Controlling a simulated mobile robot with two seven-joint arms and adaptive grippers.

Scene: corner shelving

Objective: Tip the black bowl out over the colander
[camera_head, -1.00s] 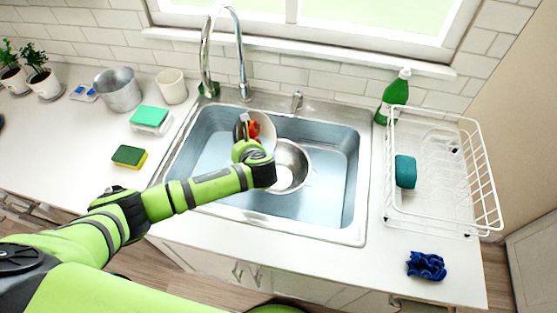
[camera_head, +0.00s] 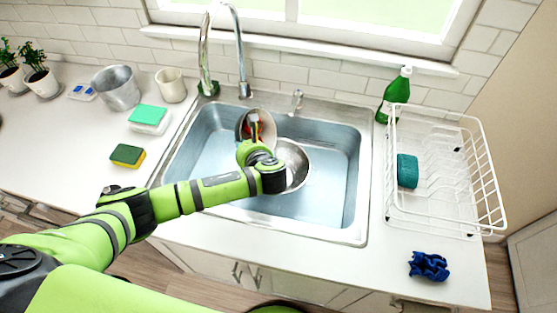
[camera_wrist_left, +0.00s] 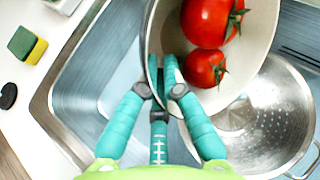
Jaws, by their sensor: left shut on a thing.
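The black bowl (camera_head: 269,127) is over the back part of the sink, behind and left of the colander. It has a dark outside and a cream inside (camera_wrist_left: 258,40). Red tomatoes (camera_wrist_left: 204,68) with green stalks lie inside it in the left wrist view. My left gripper (camera_wrist_left: 163,72) is shut on the bowl's near rim, and the bowl looks tilted. The metal colander (camera_head: 296,163) sits in the sink, partly hidden by my left wrist. In the left wrist view the colander (camera_wrist_left: 262,125) shows at the right, apparently empty where visible. My right gripper is not in view.
The steel sink (camera_head: 352,215) has a tall faucet (camera_head: 241,60) behind it. A white dish rack (camera_head: 440,215) with a teal sponge (camera_head: 407,171) stands right, near a green bottle (camera_head: 395,95). A blue cloth (camera_head: 428,266) lies in front. Sponges (camera_head: 128,155) and a pot (camera_head: 117,88) are left.

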